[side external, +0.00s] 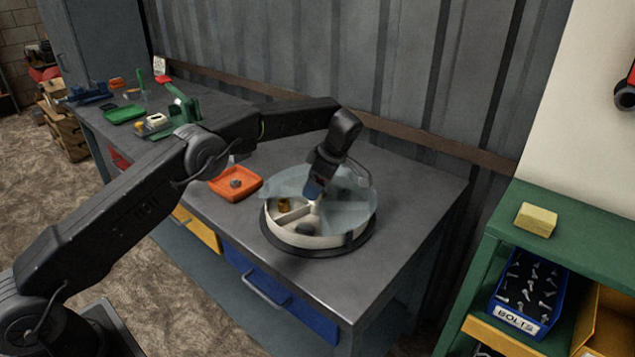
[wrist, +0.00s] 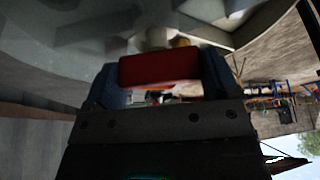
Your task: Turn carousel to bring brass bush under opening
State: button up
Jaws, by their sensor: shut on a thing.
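The round white carousel (side external: 284,237) sits on the bench with divided compartments. A clear cover (side external: 352,212) lies over its back and right; the front left looks uncovered. The brass bush (side external: 284,205) is in the left compartment, near the cover's edge; I cannot tell whether the cover overlaps it. A dark piece (side external: 305,229) lies in the front compartment. My gripper (side external: 314,192) points down at the carousel's middle. In the wrist view its blue fingers are shut on a red bar-shaped piece (wrist: 160,68). A brass-coloured spot (wrist: 182,42) shows behind that piece.
An orange tray (side external: 248,190) with a dark part stands left of the carousel. Green tools and a green tray (side external: 122,115) are at the bench's far end. A green shelf with a blue bolts bin (side external: 518,322) stands right. The bench right of the carousel is clear.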

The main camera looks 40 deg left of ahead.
jog(key=shift+n+g+h, duration=0.3)
jog(key=shift+n+g, duration=0.1)
jog(key=shift+n, duration=1.4)
jog(key=o, duration=1.2)
jog(key=shift+c, duration=0.2)
